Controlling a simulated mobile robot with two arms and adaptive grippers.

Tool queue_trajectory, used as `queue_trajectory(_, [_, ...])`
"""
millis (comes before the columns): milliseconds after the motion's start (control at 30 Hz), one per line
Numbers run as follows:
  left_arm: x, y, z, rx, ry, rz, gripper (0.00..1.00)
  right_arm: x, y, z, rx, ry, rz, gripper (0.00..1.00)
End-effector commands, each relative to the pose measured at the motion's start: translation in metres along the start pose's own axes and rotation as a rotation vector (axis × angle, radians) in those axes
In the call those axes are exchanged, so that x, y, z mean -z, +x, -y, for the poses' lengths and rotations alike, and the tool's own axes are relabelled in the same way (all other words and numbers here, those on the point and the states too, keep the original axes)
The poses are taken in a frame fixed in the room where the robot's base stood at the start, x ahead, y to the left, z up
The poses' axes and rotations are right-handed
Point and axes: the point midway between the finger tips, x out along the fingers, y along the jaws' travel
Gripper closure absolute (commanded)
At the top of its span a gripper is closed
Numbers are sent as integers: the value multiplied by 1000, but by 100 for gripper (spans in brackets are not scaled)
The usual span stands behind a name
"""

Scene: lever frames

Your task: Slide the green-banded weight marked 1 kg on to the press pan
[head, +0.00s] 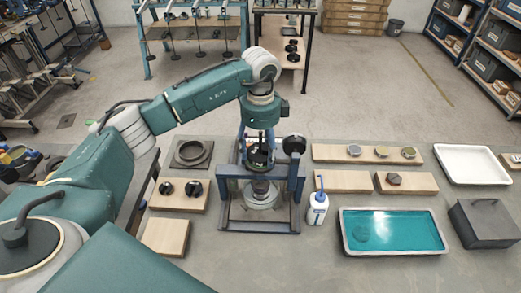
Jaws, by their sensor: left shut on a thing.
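My left gripper (260,153) reaches down from above into the blue press frame (227,186). It is shut on a small dark thing with a greenish tint, which seems to be the green-banded weight (259,162). The fingers partly cover it, and its band and mark are too small to read. Below it, in the middle of the frame, is a grey round stack on a pale round plate (262,200). I cannot tell which part is the press pan, or whether the weight touches it. My right gripper is not in view.
Two black weights (180,188) stand on a wooden board left of the press, with a dark ring block (193,153) behind. A white bottle (317,209) stands close right. A teal-filled tray (393,231), boards with small discs (382,152) and a grey box (484,226) lie further right.

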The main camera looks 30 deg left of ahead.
Motion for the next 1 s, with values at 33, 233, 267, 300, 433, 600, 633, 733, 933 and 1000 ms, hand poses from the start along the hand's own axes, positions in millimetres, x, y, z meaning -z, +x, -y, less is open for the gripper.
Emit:
queue_trajectory(33, [0, -1, 1, 4, 0, -2, 92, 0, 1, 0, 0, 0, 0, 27])
queue_trajectory(233, [0, -1, 1, 4, 0, -2, 92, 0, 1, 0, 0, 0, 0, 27])
queue_trajectory(267, [0, -1, 1, 4, 0, -2, 92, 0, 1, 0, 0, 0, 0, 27])
queue_trajectory(300, [0, -1, 1, 4, 0, -2, 92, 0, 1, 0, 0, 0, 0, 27])
queue_trajectory(433, [0, -1, 1, 4, 0, -1, 18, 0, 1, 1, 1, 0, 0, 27])
queue_trajectory(600, [0, 0, 1, 2, 0, -1, 18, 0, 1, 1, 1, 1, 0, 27])
queue_trajectory(633, [0, 0, 0, 2, 0, -1, 18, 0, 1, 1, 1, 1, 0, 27])
queue_trajectory(733, [0, 3, -1, -3, 0, 1, 18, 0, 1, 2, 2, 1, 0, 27])
queue_trajectory(933, [0, 2, 0, -1, 0, 1, 18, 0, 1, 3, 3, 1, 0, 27])
queue_trajectory(1000, [0, 0, 0, 0, 0, 0, 18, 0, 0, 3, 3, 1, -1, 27])
